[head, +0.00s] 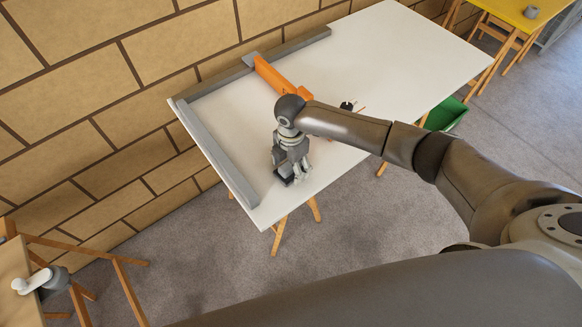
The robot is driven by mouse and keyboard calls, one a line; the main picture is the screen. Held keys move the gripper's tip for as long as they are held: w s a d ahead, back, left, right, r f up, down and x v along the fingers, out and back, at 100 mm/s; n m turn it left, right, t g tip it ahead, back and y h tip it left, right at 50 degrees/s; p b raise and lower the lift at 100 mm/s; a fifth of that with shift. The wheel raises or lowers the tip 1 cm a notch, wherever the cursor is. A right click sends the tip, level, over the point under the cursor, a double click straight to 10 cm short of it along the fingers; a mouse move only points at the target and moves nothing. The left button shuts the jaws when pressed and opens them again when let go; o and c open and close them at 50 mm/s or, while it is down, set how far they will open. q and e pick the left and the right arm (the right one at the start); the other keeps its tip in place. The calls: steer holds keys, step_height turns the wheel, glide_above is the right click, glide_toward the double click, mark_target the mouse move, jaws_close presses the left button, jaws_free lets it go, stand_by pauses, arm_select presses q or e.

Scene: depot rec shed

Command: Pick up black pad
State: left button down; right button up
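My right gripper (291,177) points down over the near left part of the white table (394,42). A small dark, flat thing (283,180), which looks like the black pad, shows at its fingertips, close to the table's front edge. The gripper covers much of it. I cannot tell whether the fingers are closed on it or only around or above it. My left gripper is not in view.
A grey rail (217,152) lines the table's left edge, and another runs along the back. An orange block (275,77) lies behind my gripper. A small black object (347,106) lies to the right. A green bin (445,114) stands below.

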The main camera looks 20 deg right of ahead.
steer(key=c, duration=0.7)
steer(key=shift+c, duration=0.2)
steer(key=shift+w+r, duration=0.1)
steer(key=shift+r, duration=0.35)
step_height(320, 180, up, 2)
steer(key=shift+r, duration=0.15)
steer(key=s+a+r, duration=0.3)
steer(key=s+r, duration=0.2)
steer(key=s, duration=0.1)
steer(key=s+a+r+b, duration=0.1)
steer(key=s+a+r, duration=0.2)
steer(key=s+r, duration=0.2)
steer(key=shift+s+a+b, duration=0.25)
steer(key=shift+s+b, duration=0.05)
steer(key=shift+s, duration=0.5)
